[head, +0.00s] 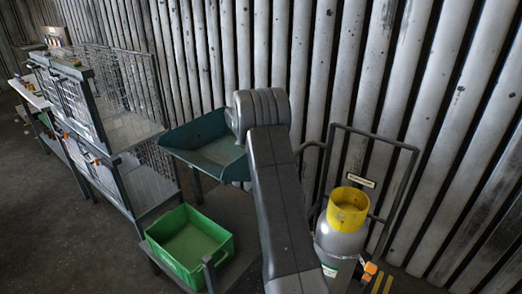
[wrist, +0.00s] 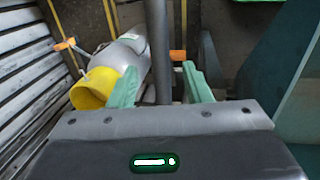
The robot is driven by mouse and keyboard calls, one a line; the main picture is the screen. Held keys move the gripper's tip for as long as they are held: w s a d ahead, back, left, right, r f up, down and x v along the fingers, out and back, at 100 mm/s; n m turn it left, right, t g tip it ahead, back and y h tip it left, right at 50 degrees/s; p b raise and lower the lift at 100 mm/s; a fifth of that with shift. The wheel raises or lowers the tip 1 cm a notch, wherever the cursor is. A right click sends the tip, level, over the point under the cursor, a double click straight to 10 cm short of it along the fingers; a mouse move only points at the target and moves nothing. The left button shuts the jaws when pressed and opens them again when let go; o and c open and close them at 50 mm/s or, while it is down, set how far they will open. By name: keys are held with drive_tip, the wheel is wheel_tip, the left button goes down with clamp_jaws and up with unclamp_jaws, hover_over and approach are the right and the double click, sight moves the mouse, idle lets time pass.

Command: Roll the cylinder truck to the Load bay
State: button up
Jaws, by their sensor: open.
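The cylinder truck (head: 412,180) stands against the corrugated wall at the right of the head view, its dark tube frame upright. It carries a grey gas cylinder (head: 340,240) with a yellow collar (head: 348,208). In the wrist view the cylinder (wrist: 120,60) shows at the left, and a dark tube of the truck (wrist: 157,45) runs between the green fingers of my gripper (wrist: 163,85). The fingers stand apart on either side of the tube; I cannot tell whether either touches it. In the head view my arm hides the gripper. No Load bay sign can be made out.
A green crate (head: 188,240) sits on a low cart left of my arm. A teal tray (head: 210,147) stands behind it. Wire mesh cages (head: 120,90) line the left. Open floor lies at lower left.

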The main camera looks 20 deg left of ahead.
wheel_tip(320, 180, up, 10)
drive_tip(key=a, duration=0.2)
drive_tip(key=shift+w, duration=0.25)
drive_tip(key=shift+f, duration=0.15)
drive_tip(key=d+f, duration=0.1)
drive_tip(key=f, duration=0.8)
drive_tip(key=d+f, duration=0.1)
drive_tip(key=f, duration=0.3)
drive_tip(key=shift+s+d+f+p, duration=0.2)
drive_tip(key=shift+s+d+p, duration=0.15)
drive_tip(key=shift+p, duration=0.05)
drive_tip(key=shift+s+d, duration=0.1)
drive_tip(key=shift+d, duration=0.2)
